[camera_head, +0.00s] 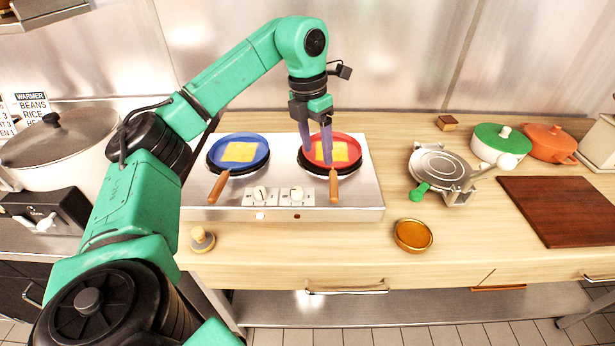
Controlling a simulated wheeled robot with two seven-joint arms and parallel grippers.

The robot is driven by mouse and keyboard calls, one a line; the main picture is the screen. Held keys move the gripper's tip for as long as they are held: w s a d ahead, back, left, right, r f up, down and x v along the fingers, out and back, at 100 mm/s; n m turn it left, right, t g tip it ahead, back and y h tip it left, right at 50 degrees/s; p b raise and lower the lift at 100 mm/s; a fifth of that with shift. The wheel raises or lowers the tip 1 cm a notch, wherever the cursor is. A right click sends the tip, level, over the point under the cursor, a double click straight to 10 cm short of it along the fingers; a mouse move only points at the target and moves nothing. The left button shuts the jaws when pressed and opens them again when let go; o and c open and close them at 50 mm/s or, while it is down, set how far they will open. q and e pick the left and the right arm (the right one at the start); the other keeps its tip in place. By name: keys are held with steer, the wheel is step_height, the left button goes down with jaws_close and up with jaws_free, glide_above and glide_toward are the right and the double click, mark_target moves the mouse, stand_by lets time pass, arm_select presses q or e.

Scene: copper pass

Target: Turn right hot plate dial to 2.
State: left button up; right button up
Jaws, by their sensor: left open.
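The steel hot plate (225,213) stands on the wooden counter with two white dials on its front. The right dial (297,194) sits right of the left dial (260,193); their settings are too small to read. A red pan (354,141) with yellow food is on the right plate, and a blue pan (238,139) with yellow food is on the left plate. My left gripper (317,160) is open with its purple fingers pointing down over the red pan, behind and above the right dial. I cannot tell whether the fingers touch the pan. My right gripper is not in view.
The pans' wooden handles (334,186) (218,188) reach forward beside the dials. A waffle iron (437,163), a golden dish (412,235) and a brown board (563,209) lie to the right. A small knobbed tool (202,240) is at front left. The front counter middle is clear.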

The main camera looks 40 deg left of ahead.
arm_select(q)
steer(key=n+y, duration=0.1)
glide_above(297, 189)
steer(key=shift+g, duration=0.4)
steer(key=f+b, duration=0.2)
steer(key=f, duration=0.1)
steer(key=f+b, duration=0.1)
steer(key=b, duration=0.1)
steer(key=shift+s+f, duration=0.25)
steer(key=shift+f, duration=0.1)
step_height(297, 189, down, 7)
steer(key=shift+w+p, duration=0.15)
steer(key=shift+p, duration=0.75)
steer(key=shift+f, duration=0.55)
jaws_close()
